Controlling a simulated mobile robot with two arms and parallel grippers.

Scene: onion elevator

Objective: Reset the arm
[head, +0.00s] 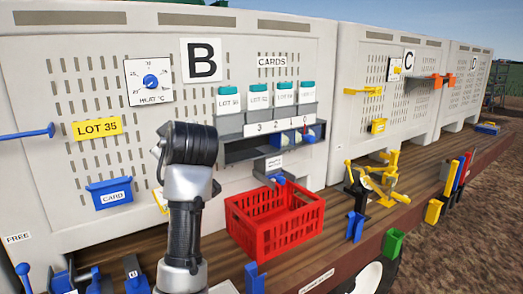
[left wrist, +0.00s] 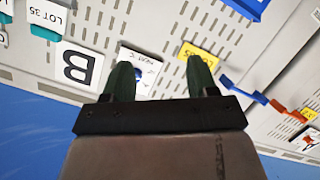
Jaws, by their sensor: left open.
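An arm of mine rises from the bottom of the head view, left of the middle, with its black joint uppermost in front of the panel marked B (head: 70,75). No gripper can be made out in that view. In the left wrist view my left gripper (left wrist: 158,76) is open, its two dark green fingers apart with nothing between them. Beyond the fingers, the panel appears upside down, with the B sign (left wrist: 76,68), the dial plate (left wrist: 146,70) and the yellow LOT 35 label (left wrist: 203,54). My right gripper is not in view.
A red crate (head: 238,235) stands on the wooden deck right of my arm. A card rack (head: 230,128) is above it. A blue handle (head: 25,133) sticks out at far left. A blue card holder (head: 110,190) hangs on the panel. Yellow fittings (head: 388,180) stand farther right.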

